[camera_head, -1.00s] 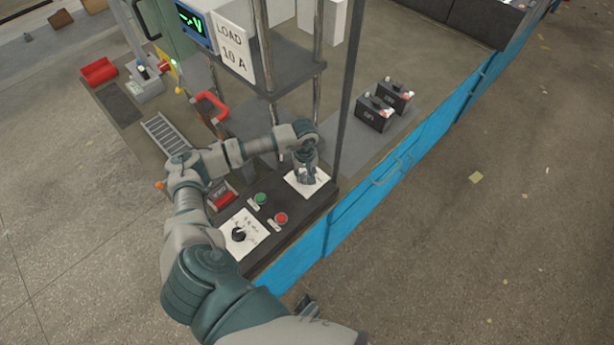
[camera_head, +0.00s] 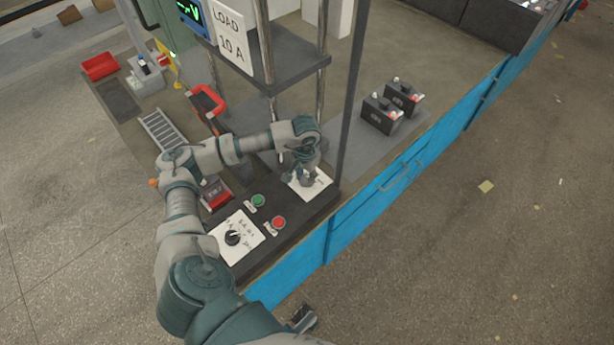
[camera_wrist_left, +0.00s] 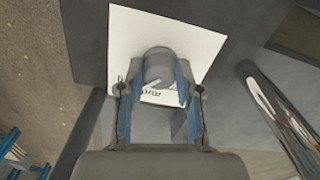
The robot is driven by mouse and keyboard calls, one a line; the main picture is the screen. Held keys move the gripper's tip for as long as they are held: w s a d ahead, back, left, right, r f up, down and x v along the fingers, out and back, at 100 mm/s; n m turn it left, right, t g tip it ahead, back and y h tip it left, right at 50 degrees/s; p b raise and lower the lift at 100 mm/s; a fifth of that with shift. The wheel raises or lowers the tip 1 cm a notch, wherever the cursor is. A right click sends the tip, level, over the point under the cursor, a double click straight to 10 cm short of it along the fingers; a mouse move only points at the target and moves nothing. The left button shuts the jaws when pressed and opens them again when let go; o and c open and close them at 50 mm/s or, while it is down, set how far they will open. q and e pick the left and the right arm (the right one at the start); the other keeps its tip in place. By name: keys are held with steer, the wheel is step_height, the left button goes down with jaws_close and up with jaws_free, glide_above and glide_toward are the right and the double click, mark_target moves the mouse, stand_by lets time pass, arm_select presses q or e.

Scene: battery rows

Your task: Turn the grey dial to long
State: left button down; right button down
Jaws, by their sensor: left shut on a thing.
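The grey dial (camera_wrist_left: 158,66) is a round knob on a white card (camera_wrist_left: 200,42) with dark lettering, partly legible in the left wrist view. In the head view the card (camera_head: 318,186) lies at the far end of the dark control panel (camera_head: 262,243). My left gripper (camera_head: 303,180) reaches down over it and hides most of the dial. In the left wrist view its blue-lined fingers (camera_wrist_left: 156,90) stand on both sides of the dial and are shut on it. The fingers and dial cover part of the lettering.
Nearer on the panel are a black knob (camera_head: 232,238) on another white card, a green button (camera_head: 258,200) and a red button (camera_head: 278,222). A metal post (camera_head: 350,100) stands close beside my gripper. Two black batteries (camera_head: 382,113) stand behind it. A blue side rail (camera_head: 345,230) edges the bench.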

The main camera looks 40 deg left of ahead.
mark_target(305, 176)
arm_select(q)
steer(key=shift+w+a+r, duration=0.1)
steer(key=shift+w+r, duration=0.15)
stand_by(0.3)
steer(key=c, duration=0.9)
jaws_free()
steer(key=shift+o, duration=0.7)
steer(key=shift+s+f, duration=0.1)
steer(key=shift+f, duration=0.1)
step_height(305, 176, up, 12)
steer(key=shift+f, duration=0.1)
